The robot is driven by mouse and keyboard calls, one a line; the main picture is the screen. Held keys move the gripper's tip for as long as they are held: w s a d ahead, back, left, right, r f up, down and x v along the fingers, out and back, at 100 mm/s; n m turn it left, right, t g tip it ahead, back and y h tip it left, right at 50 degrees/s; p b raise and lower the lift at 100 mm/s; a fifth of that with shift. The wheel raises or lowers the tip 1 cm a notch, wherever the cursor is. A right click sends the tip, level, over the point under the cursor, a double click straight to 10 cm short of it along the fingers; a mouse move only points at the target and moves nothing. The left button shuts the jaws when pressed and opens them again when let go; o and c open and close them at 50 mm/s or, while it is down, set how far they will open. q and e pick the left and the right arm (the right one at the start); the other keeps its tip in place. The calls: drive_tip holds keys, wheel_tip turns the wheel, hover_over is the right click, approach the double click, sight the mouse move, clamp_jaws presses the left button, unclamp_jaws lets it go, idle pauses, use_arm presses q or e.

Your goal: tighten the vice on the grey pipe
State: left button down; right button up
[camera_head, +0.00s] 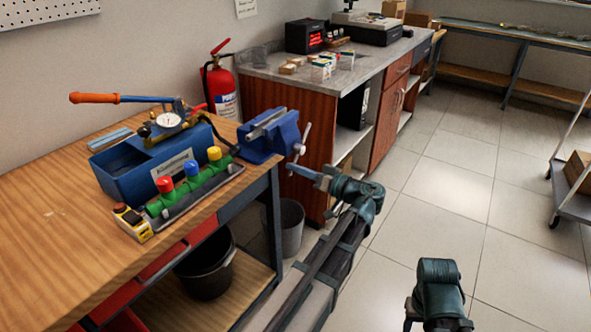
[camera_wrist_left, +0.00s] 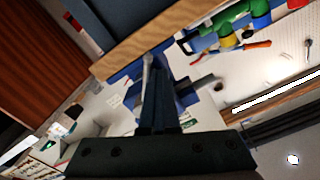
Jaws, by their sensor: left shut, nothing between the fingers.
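The blue vice (camera_head: 268,143) is fixed at the front right corner of the wooden workbench (camera_head: 60,225). The grey pipe (camera_head: 266,123) lies across the top of its jaws. The vice's pale handle bar (camera_head: 303,143) stands on its right side, slightly tilted. My left gripper (camera_head: 291,167) is shut and empty, just below the handle's lower end; I cannot tell if it touches. In the left wrist view the shut fingers (camera_wrist_left: 157,100) partly hide the blue vice (camera_wrist_left: 186,96), and the grey pipe (camera_wrist_left: 203,84) shows beside them. My right gripper is not in view.
Bins (camera_head: 290,228) stand below. A red fire extinguisher (camera_head: 221,88) is behind.

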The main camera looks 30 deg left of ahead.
use_arm(q)
drive_tip(key=shift+w+f, duration=0.25)
drive_tip(key=shift+f, duration=0.15)
drive_tip(key=shift+w+f+b, duration=0.45)
drive_tip(key=shift+w+b, duration=0.05)
drive_tip(key=shift+b, duration=0.1)
drive_tip(key=shift+d, duration=0.1)
drive_tip(key=d, duration=0.8)
drive_tip(key=shift+s, duration=0.2)
idle(0.6)
